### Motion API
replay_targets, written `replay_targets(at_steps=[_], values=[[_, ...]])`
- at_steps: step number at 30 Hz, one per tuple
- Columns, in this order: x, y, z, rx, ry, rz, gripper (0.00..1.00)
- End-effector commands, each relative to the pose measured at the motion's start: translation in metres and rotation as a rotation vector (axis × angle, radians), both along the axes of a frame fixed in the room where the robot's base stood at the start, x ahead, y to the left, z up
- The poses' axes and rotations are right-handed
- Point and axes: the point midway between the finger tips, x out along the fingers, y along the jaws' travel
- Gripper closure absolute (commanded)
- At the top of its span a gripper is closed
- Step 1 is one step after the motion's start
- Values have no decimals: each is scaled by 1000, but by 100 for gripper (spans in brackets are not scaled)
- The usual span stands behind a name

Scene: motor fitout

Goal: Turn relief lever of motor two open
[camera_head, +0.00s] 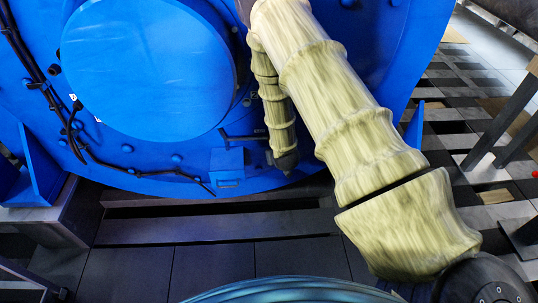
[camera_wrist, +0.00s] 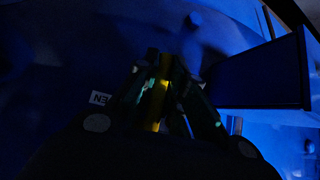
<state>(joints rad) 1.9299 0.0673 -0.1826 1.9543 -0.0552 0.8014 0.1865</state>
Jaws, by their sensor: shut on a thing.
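In the wrist view my gripper (camera_wrist: 166,82) is dark, with its two fingers close together around a narrow yellow piece (camera_wrist: 157,107). The yellow piece appears to be the relief lever's handle; its pivot is hidden in shadow. A small white label (camera_wrist: 100,98) with partly covered letters, reading like "EN", sits on the blue surface left of the fingers. In the head view the big blue motor (camera_head: 330,25) fills the upper part. My gripper and the lever's handle cannot be made out there, and my covered arm hides part of the motor.
A blue plate (camera_wrist: 255,75) stands out right of my fingers in the wrist view. In the head view a blue box (camera_head: 227,167) with a dark bar (camera_head: 240,138) above it sits low on the motor. Black cables (camera_head: 38,80) run down the left. Dark beams cross the floor.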

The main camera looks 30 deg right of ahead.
Motion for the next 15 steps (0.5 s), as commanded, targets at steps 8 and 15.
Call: replay_targets(at_steps=[8, 15], values=[[0, -2, 0, -2, -1, -2, 69], [1, 1, 0, -1, 0, 1, 65]])
